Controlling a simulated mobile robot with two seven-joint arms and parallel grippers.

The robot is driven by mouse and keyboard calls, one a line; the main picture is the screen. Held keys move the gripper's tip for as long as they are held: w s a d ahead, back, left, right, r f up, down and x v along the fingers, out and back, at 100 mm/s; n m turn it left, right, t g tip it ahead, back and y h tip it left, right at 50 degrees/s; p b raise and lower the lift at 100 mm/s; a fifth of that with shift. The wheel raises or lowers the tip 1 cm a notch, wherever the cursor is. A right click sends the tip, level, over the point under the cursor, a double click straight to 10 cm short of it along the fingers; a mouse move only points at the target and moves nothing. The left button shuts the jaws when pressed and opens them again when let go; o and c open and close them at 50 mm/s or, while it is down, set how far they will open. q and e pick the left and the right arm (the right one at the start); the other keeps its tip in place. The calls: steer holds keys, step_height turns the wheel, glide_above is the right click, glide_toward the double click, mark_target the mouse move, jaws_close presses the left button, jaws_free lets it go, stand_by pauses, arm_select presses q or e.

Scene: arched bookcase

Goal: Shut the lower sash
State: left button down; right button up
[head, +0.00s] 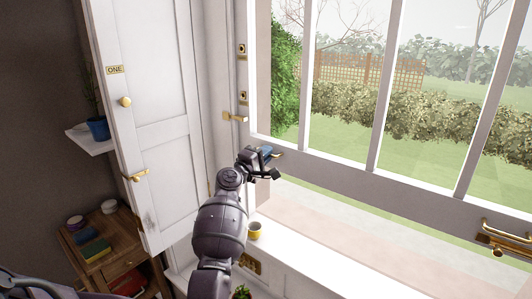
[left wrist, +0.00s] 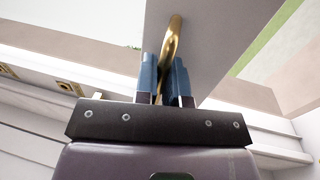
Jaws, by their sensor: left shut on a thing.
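The lower sash (head: 410,195) is a white frame with tall panes. It is raised, with an open gap under its bottom rail showing grass and paving. My left gripper (head: 271,162) is at the left end of this rail, at a brass handle (head: 278,155). In the left wrist view the blue fingers (left wrist: 165,82) are shut on the brass handle (left wrist: 172,45), one on each side. The pale underside or face of the rail (left wrist: 215,35) is behind it. A second brass handle (head: 505,240) is on the rail at the right. My right gripper is not in view.
A white shutter (head: 165,110) stands open at the left. A brass latch (head: 235,117) sticks out from the window frame. A wooden side table (head: 120,240) is at lower left.

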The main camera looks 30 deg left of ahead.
arm_select(q)
step_height(320, 180, down, 26)
steer(key=b, duration=1.7)
steer(key=shift+f+b, duration=0.2)
steer(key=shift+b, duration=0.1)
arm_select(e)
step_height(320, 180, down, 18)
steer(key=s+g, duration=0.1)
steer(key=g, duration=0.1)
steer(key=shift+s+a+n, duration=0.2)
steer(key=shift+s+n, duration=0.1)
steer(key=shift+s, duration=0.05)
arm_select(q)
steer(key=shift+r, duration=0.1)
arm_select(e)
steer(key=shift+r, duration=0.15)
arm_select(q)
steer(key=c, duration=1.2)
jaws_free()
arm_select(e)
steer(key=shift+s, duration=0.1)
arm_select(q)
steer(key=shift+r, duration=0.1)
steer(key=shift+s, duration=0.1)
